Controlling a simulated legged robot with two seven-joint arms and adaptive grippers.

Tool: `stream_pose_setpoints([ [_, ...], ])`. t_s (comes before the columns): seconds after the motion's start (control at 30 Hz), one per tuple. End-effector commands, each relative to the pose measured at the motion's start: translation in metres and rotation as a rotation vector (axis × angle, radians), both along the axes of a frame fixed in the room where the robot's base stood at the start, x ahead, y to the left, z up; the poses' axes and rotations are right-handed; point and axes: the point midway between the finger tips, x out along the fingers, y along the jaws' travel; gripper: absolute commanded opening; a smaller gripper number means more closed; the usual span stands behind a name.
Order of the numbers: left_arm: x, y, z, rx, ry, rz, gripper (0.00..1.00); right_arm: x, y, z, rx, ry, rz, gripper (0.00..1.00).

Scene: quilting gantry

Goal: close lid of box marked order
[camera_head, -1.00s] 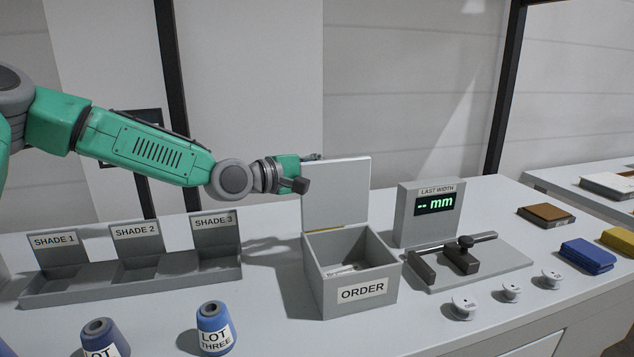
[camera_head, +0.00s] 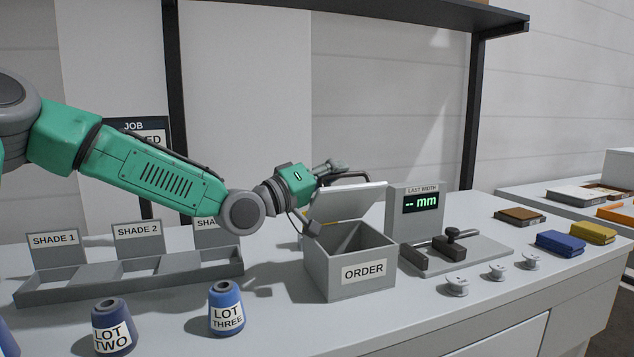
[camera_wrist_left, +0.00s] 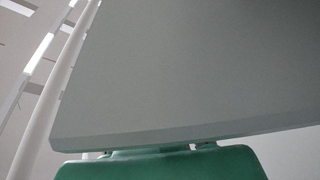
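The grey box marked ORDER (camera_head: 362,271) stands on the bench with its top partly uncovered. Its lid (camera_head: 345,202) is hinged at the back and tilts partway down over the opening. My left gripper (camera_head: 338,172) is behind and above the lid, close to its upper face; contact cannot be made out. Its fingers show, but their gap is unclear. In the left wrist view a broad grey panel, apparently the lid (camera_wrist_left: 190,70), fills most of the picture above a green part of my arm. My right gripper is out of view.
The width gauge (camera_head: 421,204) stands right of the box, with a clamp fixture and several white spools (camera_head: 456,286) before it. The shade tray (camera_head: 130,277) is at left. Blue cones (camera_head: 227,308) stand in front.

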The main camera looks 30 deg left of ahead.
Motion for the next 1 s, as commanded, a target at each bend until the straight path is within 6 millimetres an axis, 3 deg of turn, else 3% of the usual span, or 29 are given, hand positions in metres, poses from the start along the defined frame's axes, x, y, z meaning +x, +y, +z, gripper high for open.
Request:
stream_pose_setpoints([
  [0.4, -0.017, -0.019, -0.014, 0.173, -0.142, 0.002, 0.00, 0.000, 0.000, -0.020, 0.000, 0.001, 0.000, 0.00],
  [1.0, -0.020, -0.022, -0.015, 0.208, -0.173, 0.002, 0.00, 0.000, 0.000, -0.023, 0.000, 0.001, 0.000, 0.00],
])
